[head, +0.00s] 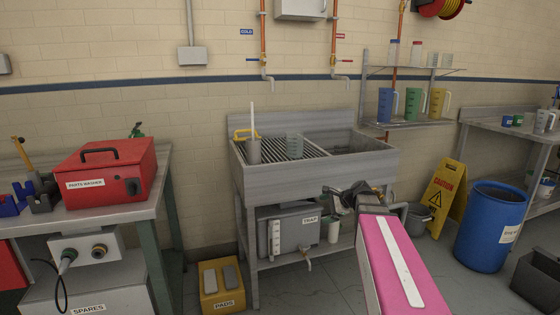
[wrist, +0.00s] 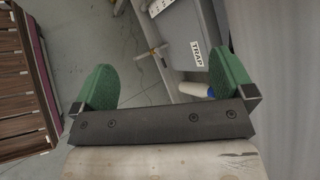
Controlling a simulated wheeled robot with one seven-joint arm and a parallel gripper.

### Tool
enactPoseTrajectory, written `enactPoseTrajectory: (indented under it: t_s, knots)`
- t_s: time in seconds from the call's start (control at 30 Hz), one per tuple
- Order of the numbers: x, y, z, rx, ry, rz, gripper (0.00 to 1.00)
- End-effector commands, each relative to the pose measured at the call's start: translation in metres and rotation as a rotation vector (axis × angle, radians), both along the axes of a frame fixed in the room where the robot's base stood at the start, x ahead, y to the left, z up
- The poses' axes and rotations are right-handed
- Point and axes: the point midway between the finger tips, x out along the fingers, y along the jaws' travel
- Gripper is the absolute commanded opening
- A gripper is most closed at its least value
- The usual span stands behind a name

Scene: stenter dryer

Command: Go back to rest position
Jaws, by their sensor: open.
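My gripper (wrist: 162,85) shows in the wrist view with its two green fingers spread wide apart and nothing between them. In the head view my pink arm reaches forward from the lower right, and its dark end is in front of the sink stand, near the grey trap box (head: 290,232). The grey metal sink (head: 310,178) stands behind and above it. A grey cup (head: 254,150) with a white stick and a clear beaker (head: 294,146) stand on the sink's ribbed drainer.
A red parts washer (head: 105,172) sits on the left bench. A yellow pads box (head: 221,287) is on the floor. To the right stand a grey bucket (head: 418,224), a yellow caution sign (head: 445,198) and a blue barrel (head: 490,232). A shelf (head: 402,124) holds coloured jugs.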

Motion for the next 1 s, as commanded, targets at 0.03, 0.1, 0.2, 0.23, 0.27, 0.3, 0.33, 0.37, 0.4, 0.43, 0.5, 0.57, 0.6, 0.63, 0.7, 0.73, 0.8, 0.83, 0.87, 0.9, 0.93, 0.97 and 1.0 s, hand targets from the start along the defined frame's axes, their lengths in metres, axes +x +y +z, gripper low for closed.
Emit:
enactPoseTrajectory:
  t_s: [0.03, 0.1, 0.2, 0.23, 0.27, 0.3, 0.33, 0.37, 0.4, 0.43, 0.5, 0.57, 0.6, 0.63, 0.7, 0.73, 0.8, 0.83, 0.87, 0.9, 0.93, 0.97, 1.0]
  knots:
    - [-0.027, 0.009, -0.026, -0.113, -0.013, 0.093, 1.00]
    - [-0.055, 0.015, -0.059, -0.278, -0.039, 0.241, 1.00]
    - [-0.096, 0.018, -0.099, -0.494, -0.067, 0.478, 1.00]
    - [-0.108, 0.018, -0.110, -0.552, -0.073, 0.554, 1.00]
    - [-0.119, 0.017, -0.119, -0.608, -0.079, 0.628, 1.00]
    - [-0.134, 0.015, -0.130, -0.673, -0.083, 0.723, 1.00]
    - [-0.144, 0.014, -0.137, -0.719, -0.086, 0.794, 1.00]
    - [-0.152, 0.013, -0.143, -0.759, -0.089, 0.858, 1.00]
    - [-0.163, 0.010, -0.150, -0.806, -0.090, 0.939, 1.00]
    - [-0.170, 0.008, -0.154, -0.835, -0.091, 0.992, 1.00]
    - [-0.182, 0.005, -0.162, -0.887, -0.091, 1.096, 1.00]
    - [-0.186, 0.003, -0.164, -0.908, -0.090, 1.140, 1.00]
    - [-0.186, 0.003, -0.164, -0.908, -0.090, 1.140, 1.00]
    - [-0.186, 0.003, -0.164, -0.908, -0.090, 1.140, 1.00]
    - [-0.186, 0.003, -0.164, -0.908, -0.090, 1.140, 1.00]
    - [-0.186, 0.003, -0.164, -0.908, -0.090, 1.140, 1.00]
    - [-0.186, 0.003, -0.164, -0.908, -0.090, 1.140, 1.00]
    - [-0.186, 0.003, -0.164, -0.908, -0.090, 1.140, 1.00]
    - [-0.186, 0.003, -0.164, -0.908, -0.090, 1.140, 1.00]
    - [-0.186, 0.003, -0.164, -0.908, -0.090, 1.140, 1.00]
    - [-0.186, 0.003, -0.164, -0.908, -0.090, 1.140, 1.00]
    - [-0.186, 0.003, -0.164, -0.908, -0.090, 1.140, 1.00]
    - [-0.186, 0.003, -0.164, -0.908, -0.090, 1.140, 1.00]
